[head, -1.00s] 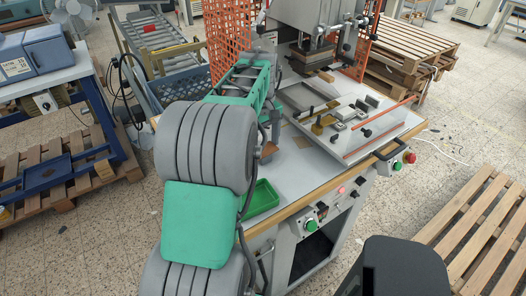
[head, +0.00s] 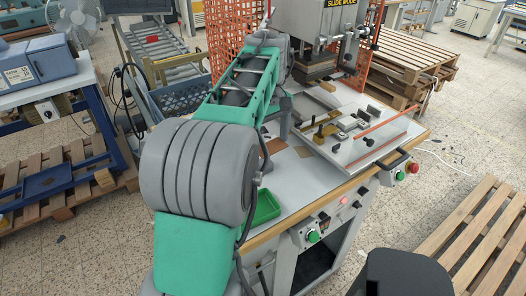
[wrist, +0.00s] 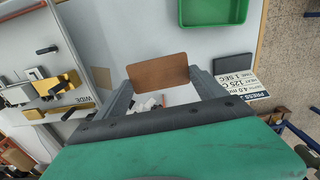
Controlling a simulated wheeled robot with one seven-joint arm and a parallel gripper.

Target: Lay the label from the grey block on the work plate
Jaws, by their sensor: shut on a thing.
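A brown rectangular label (wrist: 158,68) sits at the tips of my gripper (wrist: 160,78) in the wrist view, spanning the gap between the two grey fingers, which are closed on it. In the head view a brown patch beside my arm (head: 272,146) appears to be this label, over the table. The pale work plate (head: 342,155) with brass and dark fixtures lies to its right under the press; it also shows at the left of the wrist view (wrist: 28,36). I cannot pick out the grey block for certain. My forearm partly hides the gripper in the head view.
A green tray (head: 266,203) stands at the table's front edge, and also at the top of the wrist view (wrist: 213,10). A tan square (head: 304,152) lies on the pale tabletop. The press head (head: 318,62) stands above the back. An orange mesh guard (head: 232,42) is behind.

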